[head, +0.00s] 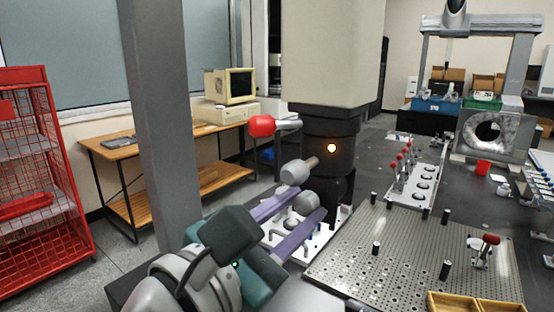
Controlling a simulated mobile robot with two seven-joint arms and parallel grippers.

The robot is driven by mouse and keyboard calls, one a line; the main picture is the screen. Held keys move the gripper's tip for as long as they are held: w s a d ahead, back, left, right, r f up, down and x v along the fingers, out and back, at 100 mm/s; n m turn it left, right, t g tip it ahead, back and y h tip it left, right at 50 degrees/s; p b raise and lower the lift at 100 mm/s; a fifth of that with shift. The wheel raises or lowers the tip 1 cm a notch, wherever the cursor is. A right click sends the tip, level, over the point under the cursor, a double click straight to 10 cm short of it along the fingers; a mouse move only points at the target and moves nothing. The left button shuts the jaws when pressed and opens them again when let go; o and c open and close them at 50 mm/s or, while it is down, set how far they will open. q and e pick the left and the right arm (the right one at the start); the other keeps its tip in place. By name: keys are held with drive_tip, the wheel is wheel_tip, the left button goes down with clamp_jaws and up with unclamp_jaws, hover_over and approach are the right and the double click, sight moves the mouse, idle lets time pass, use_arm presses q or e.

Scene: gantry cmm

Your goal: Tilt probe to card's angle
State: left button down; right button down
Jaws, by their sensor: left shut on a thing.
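The probe head (331,125) is a black cylinder under the pale machine column, with a lit orange lamp on its front. A darker lower section (340,190) hangs beneath it. A lever with a red knob (262,125) sticks out to its left, and a grey knob (295,172) on a short stem sits lower. My left gripper (318,202), with purple fingers, is beside the lower section. I cannot make out an angle card. My right gripper is not in view.
A red shelf (40,180) stands at the left.

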use_arm(q)
drive_tip(key=shift+m, duration=0.4)
drive_tip(key=m, duration=0.3)
drive_tip(key=shift+r+p, duration=0.1)
drive_tip(key=shift+p, duration=0.25)
drive_tip(key=shift+m, duration=0.7)
drive_tip(key=c, duration=0.7)
unclamp_jaws()
drive_tip(key=shift+c, duration=0.2)
drive_tip(key=p+v, duration=0.2)
drive_tip(key=v, duration=0.5)
